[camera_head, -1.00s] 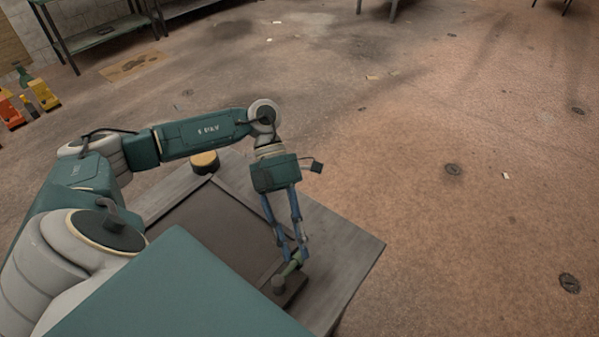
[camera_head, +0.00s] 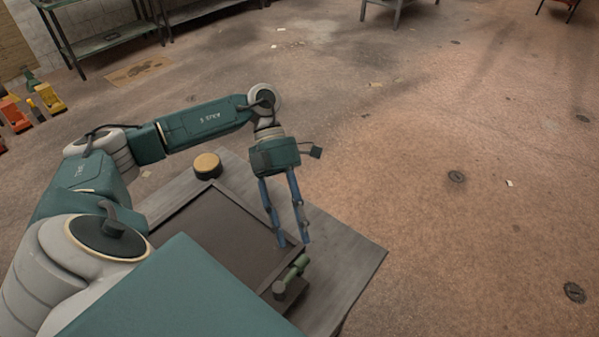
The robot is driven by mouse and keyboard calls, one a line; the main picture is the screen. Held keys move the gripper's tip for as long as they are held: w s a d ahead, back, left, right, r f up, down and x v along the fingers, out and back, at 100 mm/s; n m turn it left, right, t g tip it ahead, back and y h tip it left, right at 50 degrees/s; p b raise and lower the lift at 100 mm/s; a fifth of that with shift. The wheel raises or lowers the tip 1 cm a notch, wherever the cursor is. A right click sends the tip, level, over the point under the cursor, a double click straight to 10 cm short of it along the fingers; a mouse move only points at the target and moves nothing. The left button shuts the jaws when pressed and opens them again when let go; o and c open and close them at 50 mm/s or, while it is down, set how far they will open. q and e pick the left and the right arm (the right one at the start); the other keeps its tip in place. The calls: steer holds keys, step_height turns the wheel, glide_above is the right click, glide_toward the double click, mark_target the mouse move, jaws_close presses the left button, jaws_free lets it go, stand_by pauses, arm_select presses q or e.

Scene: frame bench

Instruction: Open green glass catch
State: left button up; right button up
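The green catch (camera_head: 299,265) is a short green bar running from a round knob (camera_head: 279,290) up to the right. It sits on a small dark base at the front right corner of the dark framed panel (camera_head: 222,232) on the grey bench. My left gripper (camera_head: 295,243) is above and just behind the catch, pointing down. Its two blue fingers are apart with nothing between them, and the tips look clear of the bar. Whether the catch is open or latched I cannot tell. My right gripper is not in view.
A round tan-topped knob (camera_head: 207,164) stands at the bench's back corner. The bench top (camera_head: 345,262) is bare to the right of the panel. Orange and yellow items (camera_head: 47,98) stand at the far left, shelving (camera_head: 103,38) at the back. Floor on the right is open.

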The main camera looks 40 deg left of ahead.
arm_select(q)
steer(key=v, duration=0.7)
steer(key=shift+w+r, duration=0.15)
steer(key=shift+r, duration=0.1)
steer(key=shift+a, duration=0.1)
